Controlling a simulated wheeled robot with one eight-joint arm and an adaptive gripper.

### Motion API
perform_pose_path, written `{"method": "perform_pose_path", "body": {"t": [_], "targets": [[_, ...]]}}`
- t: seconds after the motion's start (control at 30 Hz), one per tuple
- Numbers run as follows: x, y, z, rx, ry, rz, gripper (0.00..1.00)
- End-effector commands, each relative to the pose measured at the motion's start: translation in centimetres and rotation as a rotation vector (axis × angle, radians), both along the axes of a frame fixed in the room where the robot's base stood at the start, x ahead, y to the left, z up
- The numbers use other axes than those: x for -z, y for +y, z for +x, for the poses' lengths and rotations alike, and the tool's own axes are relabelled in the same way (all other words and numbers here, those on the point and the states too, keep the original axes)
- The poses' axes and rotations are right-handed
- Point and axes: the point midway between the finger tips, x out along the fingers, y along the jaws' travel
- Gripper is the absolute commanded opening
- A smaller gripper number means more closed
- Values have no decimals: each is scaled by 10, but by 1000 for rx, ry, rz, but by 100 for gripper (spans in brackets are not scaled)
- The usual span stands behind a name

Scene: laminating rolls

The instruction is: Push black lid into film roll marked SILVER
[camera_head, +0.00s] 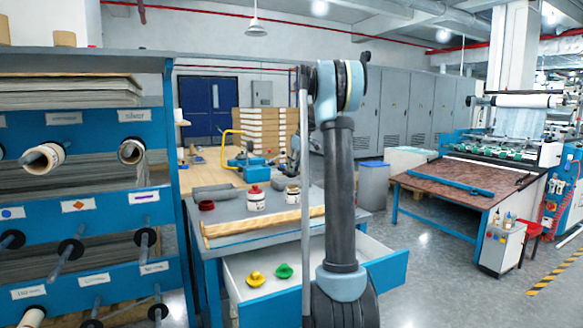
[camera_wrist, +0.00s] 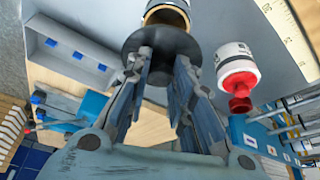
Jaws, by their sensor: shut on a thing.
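In the wrist view, my gripper (camera_wrist: 162,68) is shut on a round black lid (camera_wrist: 168,38), with a finger on each side. The lid lies close to the open end of a film roll (camera_wrist: 168,14) with a tan core rim. I cannot tell whether they touch. In the head view, my gripper (camera_head: 299,163) is above this roll (camera_head: 292,194) on the grey worktable, partly behind my arm; the lid is not clear there. The roll's marking is too small to read. Beside it stands a white roll (camera_head: 255,200) with a red lid (camera_wrist: 240,86).
A dark red ring (camera_head: 206,205) and a wooden ruler strip (camera_head: 262,226) lie on the worktable (camera_head: 228,217). The open drawer below holds a yellow lid (camera_head: 256,279) and a green lid (camera_head: 283,271). A blue rack (camera_head: 150,209) with rolls on rods stands left.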

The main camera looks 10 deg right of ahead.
Motion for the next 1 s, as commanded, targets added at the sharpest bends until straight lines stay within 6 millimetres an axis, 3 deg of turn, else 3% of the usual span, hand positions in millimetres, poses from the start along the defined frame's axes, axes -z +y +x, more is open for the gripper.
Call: {"method": "perform_pose_path", "body": {"t": [1.0], "targets": [[33, 0, 0, 0, 0, 0, 0]]}}
